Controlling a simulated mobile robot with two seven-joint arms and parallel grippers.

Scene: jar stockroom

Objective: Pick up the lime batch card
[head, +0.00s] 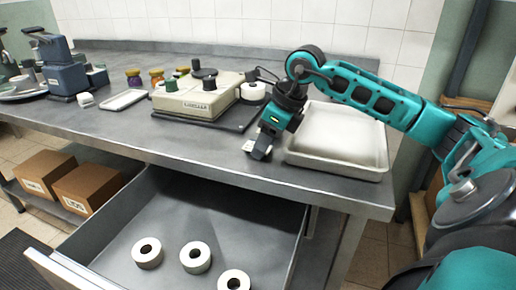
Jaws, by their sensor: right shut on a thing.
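My right gripper (259,151) points down at the worktop, just left of the white tray. It is shut on a small pale card (248,146), of which only a little shows beside the fingertips. The card is at or very near the worktop surface; I cannot tell whether it touches. Its markings are too small to read, and no lime colour shows on it. My left gripper is not in view.
A white tray (338,136) stands right of the gripper. A cream machine (198,97) on a dark base stands to the left, with several small jars (156,76) behind. Below, an open drawer (190,212) holds white rolls (196,257). Cardboard boxes (88,187) sit on the lower shelf.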

